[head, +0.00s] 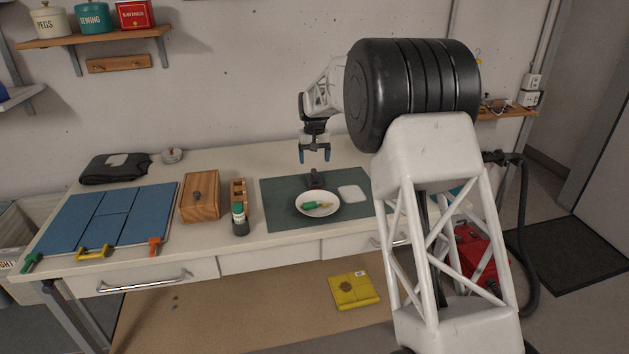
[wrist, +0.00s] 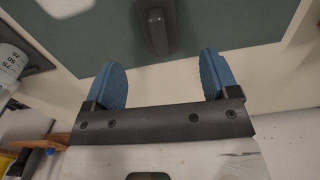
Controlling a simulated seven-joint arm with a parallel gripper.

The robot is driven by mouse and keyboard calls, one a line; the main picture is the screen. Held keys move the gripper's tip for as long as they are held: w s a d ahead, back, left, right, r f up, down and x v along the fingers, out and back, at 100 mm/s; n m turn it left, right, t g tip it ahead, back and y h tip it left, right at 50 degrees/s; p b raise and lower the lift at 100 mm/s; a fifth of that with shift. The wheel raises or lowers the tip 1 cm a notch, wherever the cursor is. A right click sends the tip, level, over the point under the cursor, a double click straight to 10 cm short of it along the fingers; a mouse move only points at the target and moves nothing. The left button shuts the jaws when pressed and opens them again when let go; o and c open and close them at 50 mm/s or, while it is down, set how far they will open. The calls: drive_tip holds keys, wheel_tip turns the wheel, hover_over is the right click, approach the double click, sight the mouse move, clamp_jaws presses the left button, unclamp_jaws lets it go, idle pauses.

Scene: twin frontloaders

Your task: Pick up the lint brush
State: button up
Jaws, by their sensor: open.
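A dark grey object with a rounded handle (head: 315,180) lies on the green mat (head: 283,212), just behind a white bowl; it looks like the lint brush, though its bristles are not clear. It also shows in the wrist view (wrist: 156,30), ahead of the fingers and roughly midway between them. My gripper (head: 314,157) is open and empty, with blue fingers pointing down, above and behind the dark object. In the wrist view my gripper (wrist: 162,75) has its fingers well apart, with nothing between them.
A white pad (head: 352,193) lies right of the dark object. The worktop behind the mat is mostly clear.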

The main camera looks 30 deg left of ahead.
sight(315, 172)
drive_tip(key=shift+f, duration=1.2)
drive_tip(key=shift+f, duration=0.15)
drive_tip(key=shift+d+f, duration=0.1)
drive_tip(key=shift+f, duration=2.4)
drive_tip(key=shift+c, duration=0.2)
drive_tip(key=c, duration=1)
